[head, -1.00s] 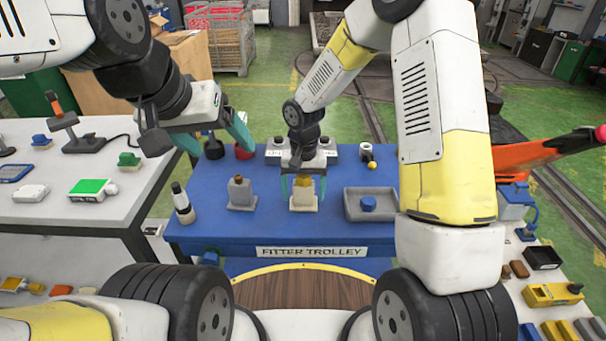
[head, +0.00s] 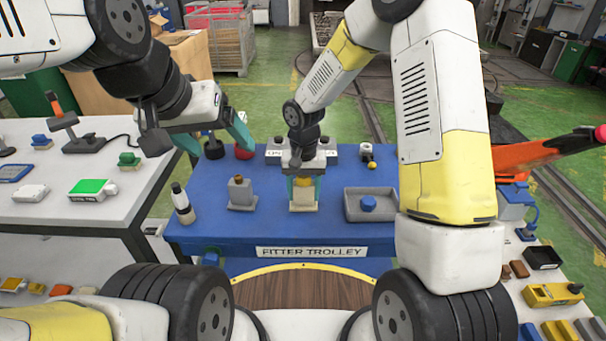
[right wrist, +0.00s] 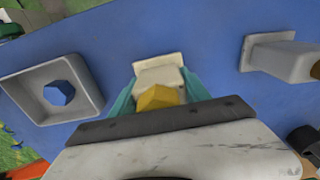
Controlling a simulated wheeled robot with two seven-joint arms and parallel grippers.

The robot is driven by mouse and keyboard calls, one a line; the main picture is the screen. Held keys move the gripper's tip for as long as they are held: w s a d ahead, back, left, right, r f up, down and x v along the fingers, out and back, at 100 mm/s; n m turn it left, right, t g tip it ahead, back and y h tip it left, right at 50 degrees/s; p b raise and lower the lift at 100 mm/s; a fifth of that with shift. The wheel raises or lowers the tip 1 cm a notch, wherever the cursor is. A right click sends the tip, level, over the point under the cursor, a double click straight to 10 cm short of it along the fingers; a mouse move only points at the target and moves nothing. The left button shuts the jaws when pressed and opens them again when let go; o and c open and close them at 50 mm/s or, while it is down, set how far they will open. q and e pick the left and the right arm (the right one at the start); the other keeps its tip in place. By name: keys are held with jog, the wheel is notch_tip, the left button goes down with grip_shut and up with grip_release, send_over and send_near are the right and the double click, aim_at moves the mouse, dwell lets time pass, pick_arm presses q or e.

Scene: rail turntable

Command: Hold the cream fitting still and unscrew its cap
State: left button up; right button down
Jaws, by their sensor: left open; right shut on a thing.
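The cream fitting (head: 304,208) stands upright on the blue trolley, near the middle of the head view, with an ochre-yellow cap (head: 304,183) on top. My right gripper (head: 304,190) points down over it, its teal fingers shut on the fitting's sides. In the right wrist view, the fingertips reach past the faceted yellow cap (right wrist: 158,98) to the cream body (right wrist: 158,75). The cap sits between the fingers, partly hidden by the palm edge. My left gripper (head: 216,144) is open and empty, up and to the left, apart from the fitting.
A grey fitting (head: 241,195) with a brown top stands to the left on the blue trolley (head: 270,225). A grey tray (head: 352,206) with a blue nut (head: 368,203) lies to the right. A black-and-white bottle (head: 182,203) stands at the left edge. The front strip is clear.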

jog(key=shift+c, duration=2.2)
grip_release()
